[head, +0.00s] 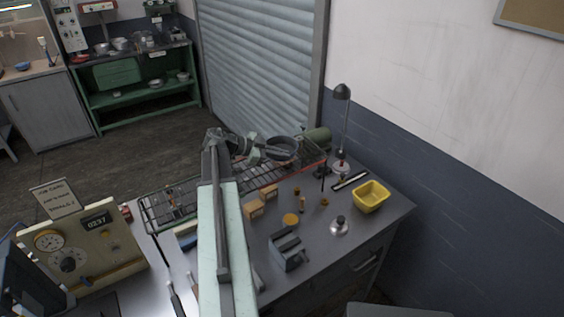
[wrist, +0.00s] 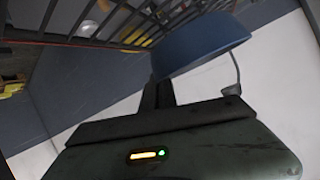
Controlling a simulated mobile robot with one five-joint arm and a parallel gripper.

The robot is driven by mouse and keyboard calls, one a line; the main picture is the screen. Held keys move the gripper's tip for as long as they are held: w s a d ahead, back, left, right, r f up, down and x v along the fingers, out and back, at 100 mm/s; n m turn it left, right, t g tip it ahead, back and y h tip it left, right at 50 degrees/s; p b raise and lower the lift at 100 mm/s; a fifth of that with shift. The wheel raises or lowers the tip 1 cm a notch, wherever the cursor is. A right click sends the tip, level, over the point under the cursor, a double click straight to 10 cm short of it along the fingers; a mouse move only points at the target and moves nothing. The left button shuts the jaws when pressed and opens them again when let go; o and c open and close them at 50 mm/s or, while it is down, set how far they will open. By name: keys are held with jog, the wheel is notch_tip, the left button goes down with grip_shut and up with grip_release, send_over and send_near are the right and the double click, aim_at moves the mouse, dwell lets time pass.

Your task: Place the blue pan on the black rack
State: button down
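The blue pan (head: 283,143) is a round, dark pan in the head view, at the far end of my arm. In the wrist view the blue pan (wrist: 205,45) shows its blue side just beyond the fingertips. My gripper (head: 262,150) appears shut on the pan's handle; the fingers (wrist: 158,95) are close together and largely hide the handle. The black rack (head: 150,219) is a long wire rack along the back of the desk, and it also shows in the wrist view (wrist: 135,33). The pan is over or beside its right end; I cannot tell whether they touch.
A yellow bin (head: 370,196), a desk lamp (head: 343,92) and a green cylinder (head: 317,137) are near the rack's right end. Small wooden blocks (head: 254,208) and a dark device (head: 288,250) are on the desk. A gauge box (head: 85,250) stands left.

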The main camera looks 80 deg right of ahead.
jog(key=f+b, duration=0.2)
jog(key=d+f+b, duration=0.1)
jog(key=f+b, duration=0.1)
jog(key=shift+s, duration=0.15)
jog(key=shift+a+r, duration=0.15)
jog(key=shift+r, duration=0.1)
jog(key=c, duration=1.6)
grip_release()
jog(key=p+v, duration=0.5)
jog(key=v, duration=0.6)
jog(key=shift+w+r+p, duration=0.2)
jog(key=shift+w+p, duration=0.1)
jog(key=shift+w+a, duration=0.1)
jog(key=shift+w, duration=0.05)
jog(key=shift+r, duration=0.1)
